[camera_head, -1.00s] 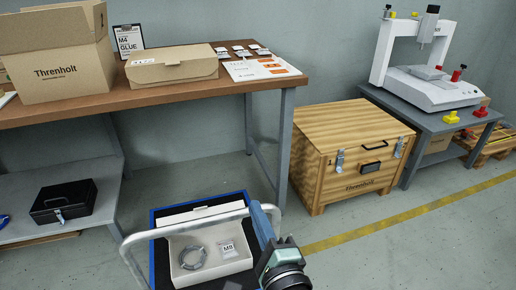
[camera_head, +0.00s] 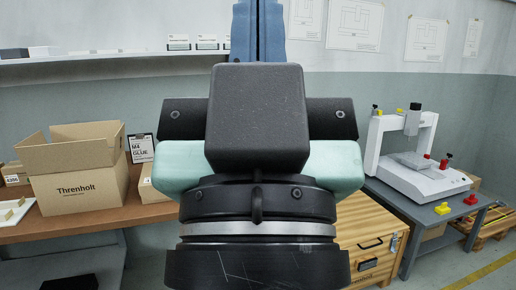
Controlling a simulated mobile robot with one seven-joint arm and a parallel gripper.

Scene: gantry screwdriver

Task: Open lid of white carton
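My gripper (camera_head: 258,28) fills the middle of the view, close to the camera and pointing up. Its two blue fingers stand side by side with only a thin dark line between them, so it looks shut, with nothing seen in it. Their tips run past the top edge. Its black and teal body covers much of the scene behind. The white carton is not visible now; the area where it stood is hidden by my arm or below the view.
An open brown Threnholt box (camera_head: 78,188) and a glue clipboard (camera_head: 141,148) stand on the left bench (camera_head: 60,228). A wooden crate (camera_head: 372,232) is to the right. Beyond it, a white gantry machine (camera_head: 425,182) stands on a grey table (camera_head: 428,212). A shelf (camera_head: 90,68) runs along the wall.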

